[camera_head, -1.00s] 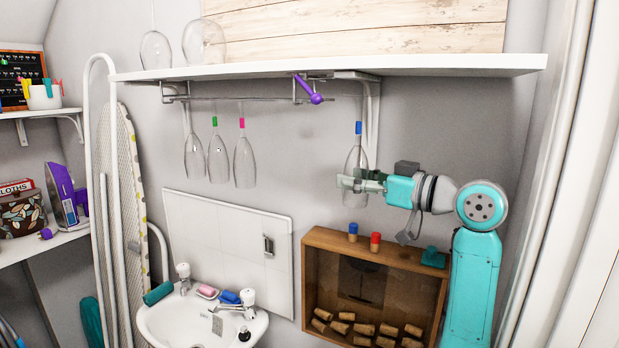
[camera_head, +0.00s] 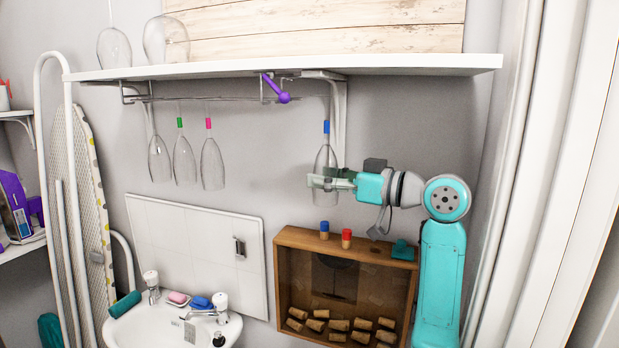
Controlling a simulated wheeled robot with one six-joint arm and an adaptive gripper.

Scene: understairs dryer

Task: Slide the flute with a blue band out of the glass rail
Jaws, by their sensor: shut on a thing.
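The flute with a blue band (camera_head: 326,152) hangs upside down, upright in line, to the right of the rail's end bracket. Its blue band (camera_head: 326,127) is on the stem, above the bowl. My gripper (camera_head: 322,181) is shut around the bowl, coming from the right. The wire glass rail (camera_head: 205,98) is mounted under the white shelf. A purple lever (camera_head: 277,91) is at its right end. The flute's foot is hard to make out against the shelf bracket. Flutes with a green band (camera_head: 183,158) and a pink band (camera_head: 211,160) and one plain flute (camera_head: 158,156) hang farther left.
The white shelf (camera_head: 400,64) is above, with two glasses on its left. A wooden cork box (camera_head: 283,285) is below my gripper, with a blue-topped cork (camera_head: 324,230) and a red-topped cork (camera_head: 346,239) on it. A sink (camera_head: 140,328) is lower left.

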